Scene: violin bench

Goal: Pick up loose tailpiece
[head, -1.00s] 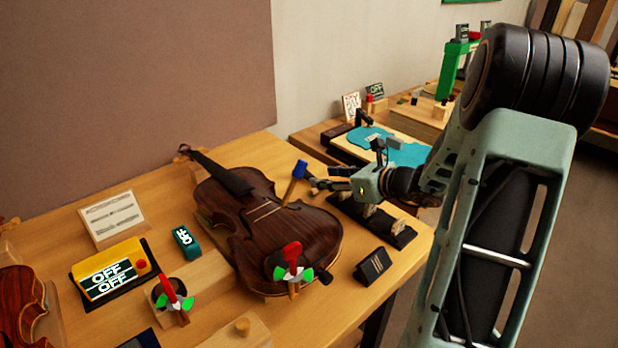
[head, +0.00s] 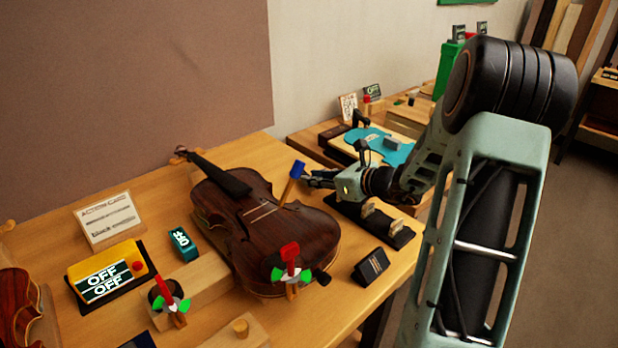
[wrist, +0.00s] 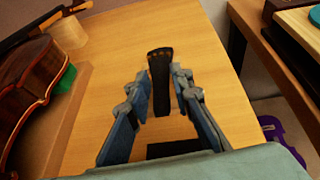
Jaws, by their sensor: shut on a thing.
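The loose tailpiece (wrist: 160,68) is a black, tapered piece with small light dots at its broad end. In the wrist view it stands out between the two blue-grey fingers of my gripper (wrist: 161,85), which is shut on it. In the head view my gripper (head: 311,179) is just right of the large dark violin (head: 255,228), beside a blue-headed tool (head: 294,181). The tailpiece cannot be made out there. A black rectangular piece (wrist: 178,148) shows below the fingers in the wrist view.
A black rack with wooden blocks (head: 394,234) lies just in front of my gripper. A small dark stand (head: 370,266) is near the bench's front right. Yellow OFF box (head: 108,272) and card (head: 103,221) are at left. A second bench (head: 325,137) stands behind.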

